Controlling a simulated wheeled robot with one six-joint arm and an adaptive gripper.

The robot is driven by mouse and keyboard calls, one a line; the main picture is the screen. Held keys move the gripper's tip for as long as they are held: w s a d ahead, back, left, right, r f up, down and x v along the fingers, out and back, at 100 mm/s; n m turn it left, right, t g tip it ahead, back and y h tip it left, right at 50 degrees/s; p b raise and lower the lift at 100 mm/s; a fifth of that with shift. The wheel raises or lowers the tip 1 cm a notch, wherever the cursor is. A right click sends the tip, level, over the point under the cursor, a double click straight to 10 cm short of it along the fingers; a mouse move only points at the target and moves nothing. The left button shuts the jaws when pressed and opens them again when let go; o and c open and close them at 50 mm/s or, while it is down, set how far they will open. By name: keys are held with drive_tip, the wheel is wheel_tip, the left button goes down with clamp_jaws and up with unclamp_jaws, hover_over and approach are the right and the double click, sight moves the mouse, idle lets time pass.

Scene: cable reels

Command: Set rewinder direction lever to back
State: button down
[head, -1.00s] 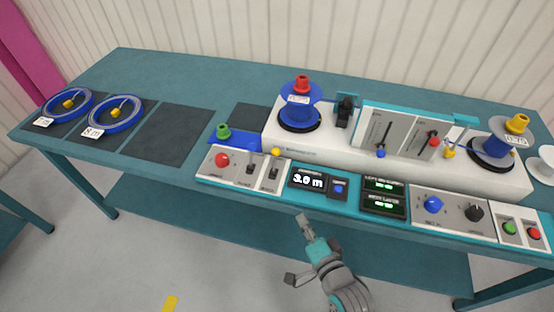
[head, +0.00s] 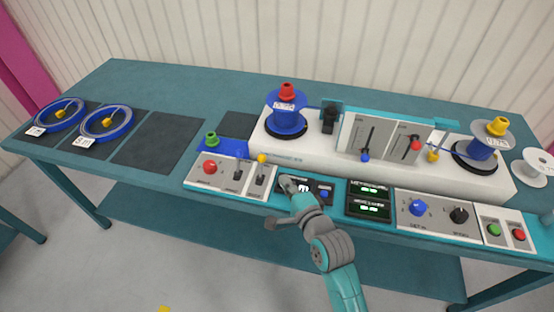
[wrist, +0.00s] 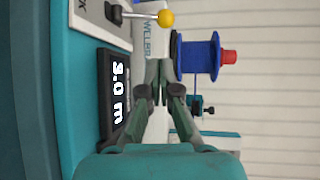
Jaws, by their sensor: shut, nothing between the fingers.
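The control strip on the bench's front edge has two levers at its left part: a dark one (head: 238,170) and one with a yellow ball (head: 262,160). Their labels are too small to read, so I cannot tell which is the rewinder direction lever. In the wrist view the yellow-ball lever (wrist: 164,18) stands out from its panel, ahead of my fingers and to one side. My gripper (head: 285,181) is shut and empty, in front of the length display (head: 323,187), just right of the yellow-ball lever and apart from it. It also shows in the wrist view (wrist: 158,66).
A blue reel with a red cap (head: 287,115) stands on the white machine behind. A red knob (head: 209,167) is left of the levers, with a green knob (head: 211,138) behind. Two blue cable coils (head: 107,121) lie at the left; the dark mat (head: 157,142) beside them is bare.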

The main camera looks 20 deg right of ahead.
sight(261, 167)
drive_tip(key=shift+w+d+r, duration=0.15)
drive_tip(key=shift+w+r, duration=0.15)
drive_tip(key=shift+w, duration=0.05)
drive_tip(key=w, duration=0.3)
drive_tip(key=w+f, duration=0.1)
drive_tip(key=w, duration=0.6)
drive_tip(key=shift+f, duration=0.3)
